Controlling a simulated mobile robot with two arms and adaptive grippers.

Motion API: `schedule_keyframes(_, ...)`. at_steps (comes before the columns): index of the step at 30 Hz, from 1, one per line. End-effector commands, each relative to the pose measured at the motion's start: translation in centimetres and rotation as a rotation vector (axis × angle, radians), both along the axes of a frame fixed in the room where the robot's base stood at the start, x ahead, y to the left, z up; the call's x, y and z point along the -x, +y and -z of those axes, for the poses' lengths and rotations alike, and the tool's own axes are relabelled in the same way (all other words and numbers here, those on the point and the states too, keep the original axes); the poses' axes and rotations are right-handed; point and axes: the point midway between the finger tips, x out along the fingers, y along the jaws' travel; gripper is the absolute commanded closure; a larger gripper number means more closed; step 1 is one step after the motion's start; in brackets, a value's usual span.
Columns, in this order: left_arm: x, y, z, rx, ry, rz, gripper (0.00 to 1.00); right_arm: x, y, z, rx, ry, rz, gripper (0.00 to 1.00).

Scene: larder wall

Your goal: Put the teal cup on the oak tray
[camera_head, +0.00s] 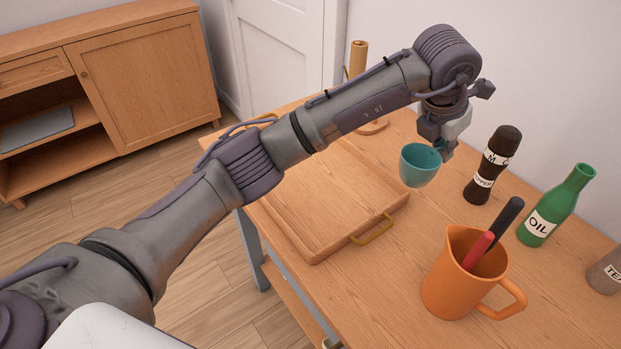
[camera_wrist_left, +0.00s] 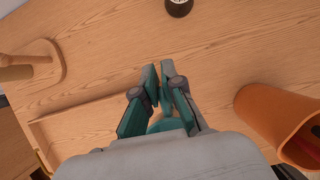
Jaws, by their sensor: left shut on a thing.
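The teal cup (camera_head: 420,165) is upright at the fingertips of my left gripper (camera_head: 437,143), which is shut on its rim. The cup appears held above the table, beside the far right corner of the oak tray in the head view. In the left wrist view a little of the cup (camera_wrist_left: 163,123) shows between the fingers; the rest is hidden. The oak tray (camera_head: 325,205) lies flat and looks empty, with a brass handle; my left arm covers part of its far side. My right gripper is out of view.
A pepper mill (camera_head: 490,168) and a green oil bottle (camera_head: 556,205) stand right of the cup. An orange jug (camera_head: 455,285) holding dark and red handles stands in front. A wooden stand (camera_head: 358,60) is behind the tray. A tea jar (camera_head: 606,270) is at the right edge.

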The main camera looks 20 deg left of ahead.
Motion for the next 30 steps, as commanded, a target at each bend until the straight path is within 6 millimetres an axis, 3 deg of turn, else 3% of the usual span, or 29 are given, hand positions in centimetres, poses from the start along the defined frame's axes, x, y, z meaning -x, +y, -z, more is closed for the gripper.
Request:
schedule_keyframes(5,-0.3,1.4,0.8,0.001,0.003,-0.050,1.00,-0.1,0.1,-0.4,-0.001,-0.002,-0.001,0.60)
schedule_keyframes(13,-0.7,7.6,4.4,-0.001,0.005,-0.050,1.00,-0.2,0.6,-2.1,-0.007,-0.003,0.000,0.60)
schedule_keyframes(18,-0.9,10.4,6.2,0.000,0.004,-0.047,1.00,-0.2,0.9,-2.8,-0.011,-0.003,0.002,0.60)
schedule_keyframes(25,-0.9,11.4,7.4,0.001,0.003,-0.044,1.00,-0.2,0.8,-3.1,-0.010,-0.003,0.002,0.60)
schedule_keyframes(30,-0.9,11.3,9.7,0.001,0.005,-0.043,1.00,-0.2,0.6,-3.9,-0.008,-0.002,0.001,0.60)
